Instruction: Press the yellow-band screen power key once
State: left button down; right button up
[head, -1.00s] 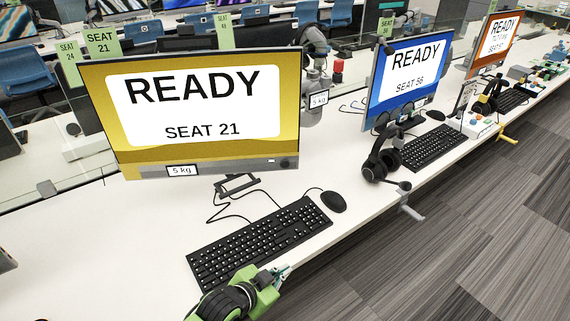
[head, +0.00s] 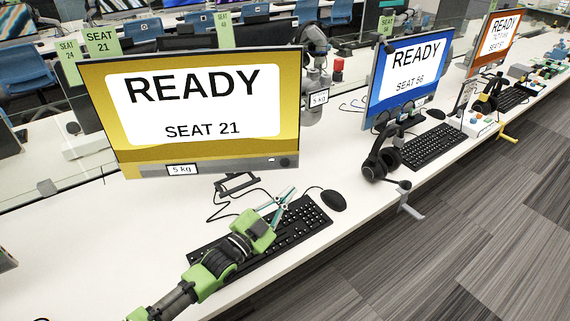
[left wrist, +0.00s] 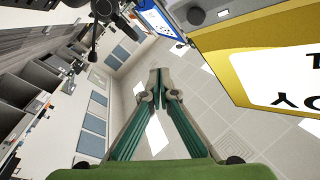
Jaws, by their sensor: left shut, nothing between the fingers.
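The screen with the yellow band (head: 290,90) reads READY, SEAT 21. Its grey lower bezel has a small dark round key (head: 285,162) near the right end. The left wrist view shows the yellow screen (left wrist: 238,75) at the right, with a dark round key (left wrist: 196,16) on its bezel at the top. My left gripper (head: 291,192) is shut and empty. In the head view its tips appear below the key, over the keyboard, apart from the bezel. My right gripper is out of view.
A black keyboard (head: 312,218) lies under my left arm, with a mouse (head: 333,200) to its right. A blue screen (head: 385,98) and headphones (head: 380,160) stand farther right. A 5 kg label (head: 181,169) is on the yellow screen's bezel.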

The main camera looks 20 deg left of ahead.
aim_at(285, 163)
pick_arm(q)
jog(key=w+a+b, duration=0.3)
jog(key=w+b, duration=0.3)
jog(key=w, duration=0.2)
jog(key=shift+a+b, duration=0.3)
jog(key=shift+b, duration=0.1)
jog(key=shift+w, duration=0.15)
dwell(1.1)
jog(key=shift+w+a+b, duration=0.15)
jog(key=shift+w+b, duration=0.1)
jog(key=shift+b, duration=0.05)
